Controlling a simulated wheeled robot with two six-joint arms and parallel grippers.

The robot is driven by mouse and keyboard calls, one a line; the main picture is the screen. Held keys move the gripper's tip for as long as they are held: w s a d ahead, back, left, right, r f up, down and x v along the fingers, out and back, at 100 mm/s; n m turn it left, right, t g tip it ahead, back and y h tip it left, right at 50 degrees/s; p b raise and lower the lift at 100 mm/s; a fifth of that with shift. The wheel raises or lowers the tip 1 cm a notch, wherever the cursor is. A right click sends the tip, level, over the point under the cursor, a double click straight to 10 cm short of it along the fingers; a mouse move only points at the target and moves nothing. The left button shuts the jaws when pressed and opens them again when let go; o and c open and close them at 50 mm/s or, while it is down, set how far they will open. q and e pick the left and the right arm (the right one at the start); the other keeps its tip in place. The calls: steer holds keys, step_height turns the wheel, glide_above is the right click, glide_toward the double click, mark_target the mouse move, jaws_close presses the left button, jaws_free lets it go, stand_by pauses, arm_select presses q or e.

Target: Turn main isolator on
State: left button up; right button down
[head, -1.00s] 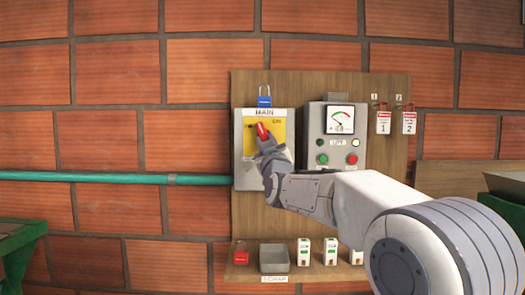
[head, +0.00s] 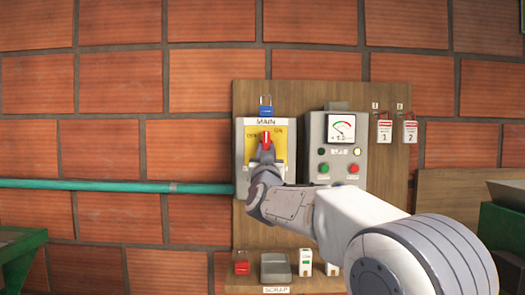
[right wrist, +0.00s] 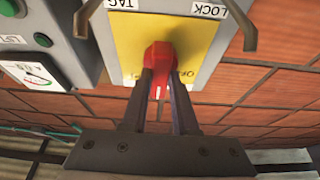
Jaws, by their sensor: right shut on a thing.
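The main isolator is a grey box (head: 240,165) marked MAIN with a yellow plate (head: 250,133) and a red rotary handle (head: 266,138). The handle stands about upright in the head view, with an ON label at its upper right and another label at its left. My right gripper (head: 266,150) is shut on the red handle from below and in front. In the right wrist view the two fingers of the gripper (right wrist: 161,75) close on either side of the red handle (right wrist: 158,58), over the yellow plate. My left gripper is not in view.
A blue padlock (head: 265,105) hangs above the isolator. The grey meter box (head: 341,145) with lamps and buttons stands close at its right. Two red-and-white tags (head: 384,131) hang farther right. A shelf below holds a scrap bin (head: 275,267) and small parts. A green pipe (head: 110,186) enters from the left.

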steer(key=shift+a, duration=0.15)
steer(key=c, duration=0.7)
jaws_free()
steer(key=shift+a, duration=0.1)
steer(key=shift+s+f, duration=0.1)
steer(key=b+v, duration=0.3)
steer(key=v, duration=0.7)
steer(key=shift+s, duration=0.1)
